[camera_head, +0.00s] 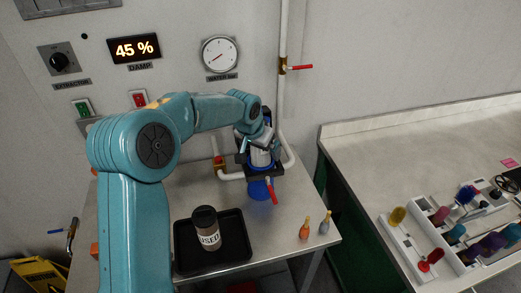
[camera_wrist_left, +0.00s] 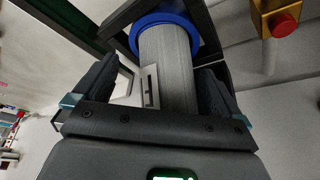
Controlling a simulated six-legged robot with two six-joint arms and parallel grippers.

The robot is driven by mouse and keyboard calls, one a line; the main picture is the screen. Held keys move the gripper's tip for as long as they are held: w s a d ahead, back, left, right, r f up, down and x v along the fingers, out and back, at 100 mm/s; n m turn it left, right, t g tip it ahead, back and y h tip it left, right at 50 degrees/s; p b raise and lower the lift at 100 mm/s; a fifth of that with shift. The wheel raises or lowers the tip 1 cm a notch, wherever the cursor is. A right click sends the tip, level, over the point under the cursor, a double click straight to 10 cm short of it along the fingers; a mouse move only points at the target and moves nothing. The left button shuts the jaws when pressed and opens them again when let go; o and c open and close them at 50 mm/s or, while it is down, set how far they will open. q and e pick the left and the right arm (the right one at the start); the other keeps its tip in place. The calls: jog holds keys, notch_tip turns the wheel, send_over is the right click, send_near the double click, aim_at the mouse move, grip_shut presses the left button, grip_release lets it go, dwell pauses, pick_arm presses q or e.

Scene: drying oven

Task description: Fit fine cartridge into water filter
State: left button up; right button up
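The fine cartridge (camera_wrist_left: 167,62), a pale grey cylinder with a blue end ring, stands between the fingers of my left gripper (camera_wrist_left: 158,75) in the left wrist view. A gap shows between the left finger and the cylinder; the right finger looks close to it, and I cannot tell if it touches. In the head view my left gripper (camera_head: 260,142) is at the water filter (camera_head: 262,188), which has a blue bowl below a black bracket. The cartridge shows partly there (camera_head: 261,158). A dark cartridge labelled USED (camera_head: 207,229) stands upright on the black tray (camera_head: 240,258). My right gripper is not in view.
A counter with a white rack (camera_head: 405,240) of coloured items is at the right. The gauge (camera_head: 220,54) hangs above.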

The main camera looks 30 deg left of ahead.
pick_arm(q)
jog(key=shift+s+d+f, duration=0.15)
jog(key=shift+d+f, duration=0.3)
jog(key=shift+f, duration=0.15)
jog(key=shift+s+a, duration=0.1)
jog(key=shift+a, duration=0.3)
jog(key=shift+d+r, duration=0.1)
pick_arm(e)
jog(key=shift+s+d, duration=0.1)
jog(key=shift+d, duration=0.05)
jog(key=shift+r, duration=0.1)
